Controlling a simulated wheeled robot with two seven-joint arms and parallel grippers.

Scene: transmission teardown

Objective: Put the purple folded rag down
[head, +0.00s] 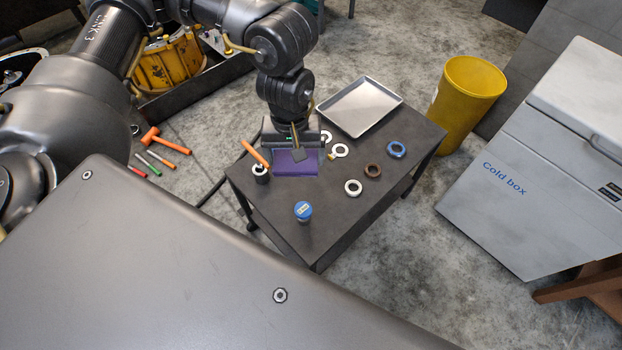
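The purple folded rag (284,168) is at the back left part of the dark cart top, flat and level. My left gripper (298,154) comes down from above, with a dark finger over the rag's middle and far edge. Its body hides the rag's far side. I cannot tell whether the fingers are closed on the rag, or whether the rag rests fully on the cart. My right gripper is not in view.
The cart top (325,205) also holds a metal tray (362,106), several rings, a blue-lidded jar (303,211) and a dark cup (261,173) by an orange handle. A yellow bin (466,95) and a cold box (530,185) stand to the right.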

